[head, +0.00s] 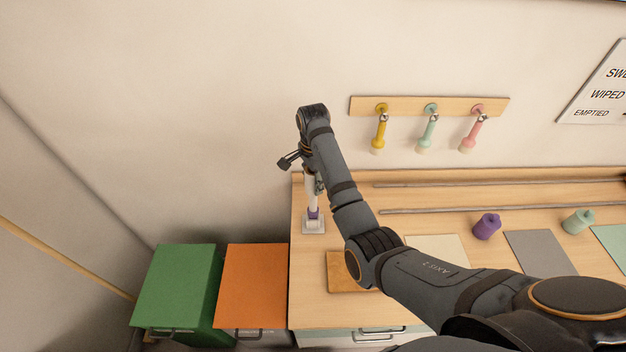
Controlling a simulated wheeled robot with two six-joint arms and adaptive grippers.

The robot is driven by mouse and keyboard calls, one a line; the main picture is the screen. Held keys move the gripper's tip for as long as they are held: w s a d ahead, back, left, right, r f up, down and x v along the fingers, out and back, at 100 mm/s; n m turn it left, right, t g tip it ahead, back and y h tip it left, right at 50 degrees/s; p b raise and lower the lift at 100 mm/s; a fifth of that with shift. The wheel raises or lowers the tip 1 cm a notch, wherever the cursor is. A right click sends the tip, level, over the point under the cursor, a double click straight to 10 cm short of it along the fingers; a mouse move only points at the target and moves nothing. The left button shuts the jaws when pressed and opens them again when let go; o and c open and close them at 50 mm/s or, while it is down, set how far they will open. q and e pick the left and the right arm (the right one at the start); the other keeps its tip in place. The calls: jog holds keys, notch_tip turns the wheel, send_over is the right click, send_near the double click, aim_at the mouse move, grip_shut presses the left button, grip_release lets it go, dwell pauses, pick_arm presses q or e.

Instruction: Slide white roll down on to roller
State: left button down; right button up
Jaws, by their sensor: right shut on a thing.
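A small pale stand (313,227) is at the left end of the wooden counter. A purple piece (313,213) stands upright in it. The white roll (311,193) is upright directly above the purple piece, in line with it. I cannot tell how far the roll is over the roller, as my arm hides its upper part. My right gripper (319,183) is shut on the white roll, and the arm mostly hides its fingers. My left gripper is not in view.
Yellow (380,132), mint (428,132) and pink (472,132) rollers hang on a wall rack (400,103). A purple spool (487,226) and a mint spool (578,222) stand on the counter (318,285). Green (178,285) and orange (256,285) boxes stand left of it.

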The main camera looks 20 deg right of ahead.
aim_at(313, 198)
jog(key=shift+f+b, duration=0.3)
jog(key=shift+f, duration=1.15)
dwell(1.5)
jog(key=shift+f+b, duration=0.95)
jog(key=shift+f, duration=1.8)
dwell(2.3)
